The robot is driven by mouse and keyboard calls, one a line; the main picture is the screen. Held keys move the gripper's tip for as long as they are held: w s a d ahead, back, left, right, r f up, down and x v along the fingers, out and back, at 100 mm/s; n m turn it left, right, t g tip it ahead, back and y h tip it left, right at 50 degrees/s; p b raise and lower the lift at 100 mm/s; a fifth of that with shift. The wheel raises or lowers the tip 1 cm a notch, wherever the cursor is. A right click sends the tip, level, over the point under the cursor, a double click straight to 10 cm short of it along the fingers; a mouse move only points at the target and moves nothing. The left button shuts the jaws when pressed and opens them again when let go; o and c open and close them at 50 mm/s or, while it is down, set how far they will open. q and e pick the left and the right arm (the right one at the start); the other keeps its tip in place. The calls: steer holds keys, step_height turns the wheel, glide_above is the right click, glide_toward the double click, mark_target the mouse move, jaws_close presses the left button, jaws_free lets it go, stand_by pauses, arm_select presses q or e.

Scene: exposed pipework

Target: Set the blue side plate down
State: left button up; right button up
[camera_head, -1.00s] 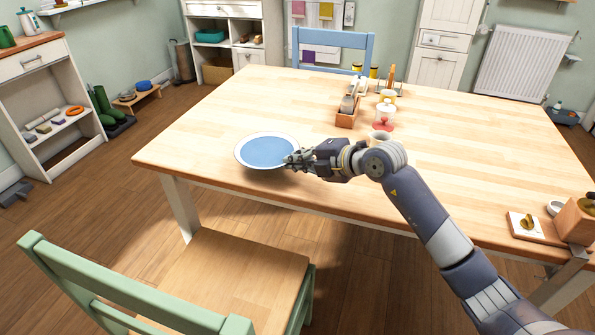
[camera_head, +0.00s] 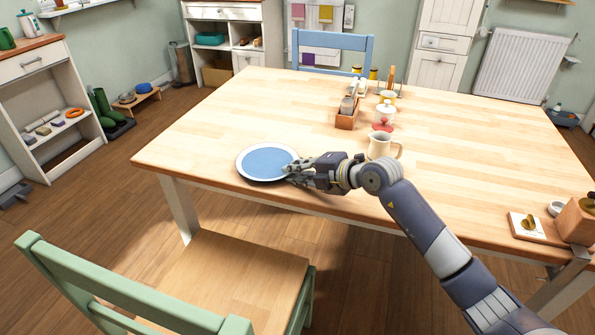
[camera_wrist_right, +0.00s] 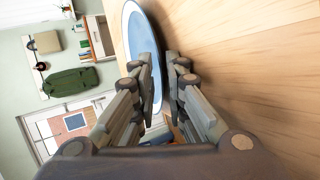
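The blue side plate (camera_head: 264,163) has a white rim and lies flat and face up at the near left of the wooden table, resting on it or just above it; I cannot tell which. My right gripper (camera_head: 291,170) is at the plate's right edge, shut on its rim. In the right wrist view, the plate (camera_wrist_right: 139,40) passes between the two fingers (camera_wrist_right: 158,78), one on each side of the rim. My left gripper is not in view.
The wooden table (camera_head: 450,115) is clear to the left of and behind the plate. A cream jug (camera_head: 380,147) stands behind my right wrist. A wooden caddy (camera_head: 347,117) and small jars are farther back. A green chair (camera_head: 120,290) stands at the near side.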

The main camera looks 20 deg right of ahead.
steer(key=shift+s+d+r, duration=0.1)
steer(key=p+v, duration=0.1)
steer(key=v, duration=0.9)
steer(key=shift+s+d+r, duration=0.15)
steer(key=shift+s+d, duration=0.05)
steer(key=shift+s, duration=0.05)
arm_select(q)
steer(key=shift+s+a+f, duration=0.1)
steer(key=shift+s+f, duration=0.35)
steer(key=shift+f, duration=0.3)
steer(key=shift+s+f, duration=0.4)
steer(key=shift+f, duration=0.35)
arm_select(e)
steer(key=shift+s+d+r, duration=0.2)
steer(key=shift+s+r, duration=0.1)
steer(key=shift+s, duration=0.1)
